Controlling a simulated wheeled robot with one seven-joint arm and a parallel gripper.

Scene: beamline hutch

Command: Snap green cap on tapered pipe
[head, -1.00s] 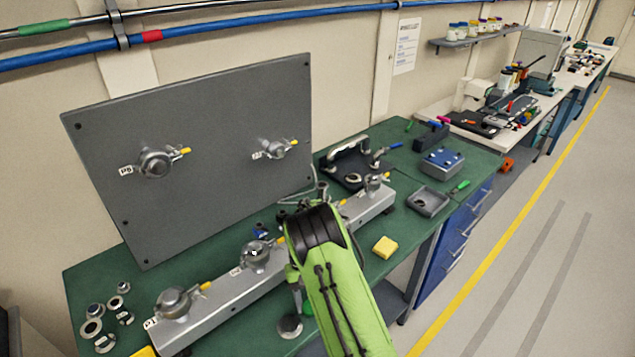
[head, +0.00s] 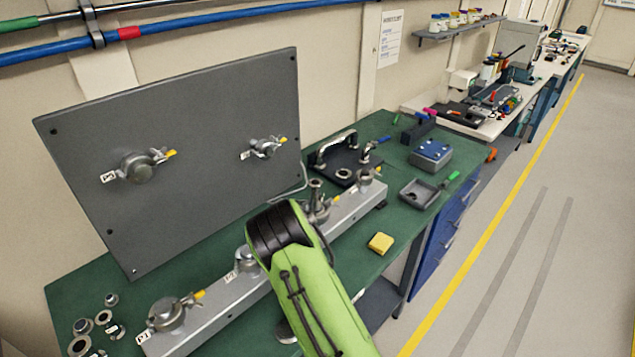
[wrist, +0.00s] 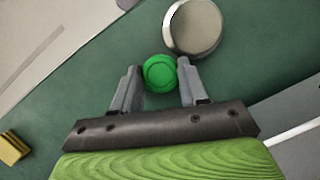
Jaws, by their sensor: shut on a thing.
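The green cap (wrist: 160,73) is a round disc between the two grey fingers of my gripper (wrist: 158,88) in the wrist view. The fingers are shut on it, with the green bench below. In the head view my green arm hides the gripper and cap. An upright metal pipe stub (head: 316,190), narrower at its top, stands on the long grey rail (head: 215,304) just beyond my arm. It looks like the tapered pipe, but its shape is small here. It does not show in the wrist view.
A round metal disc (wrist: 193,27) lies close beside the cap in the wrist view. A yellow block (head: 380,243) sits near the bench's front edge. Clamped fittings stand along the rail, with a grey panel (head: 200,90) behind. A grey tray (head: 418,193) lies to the right.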

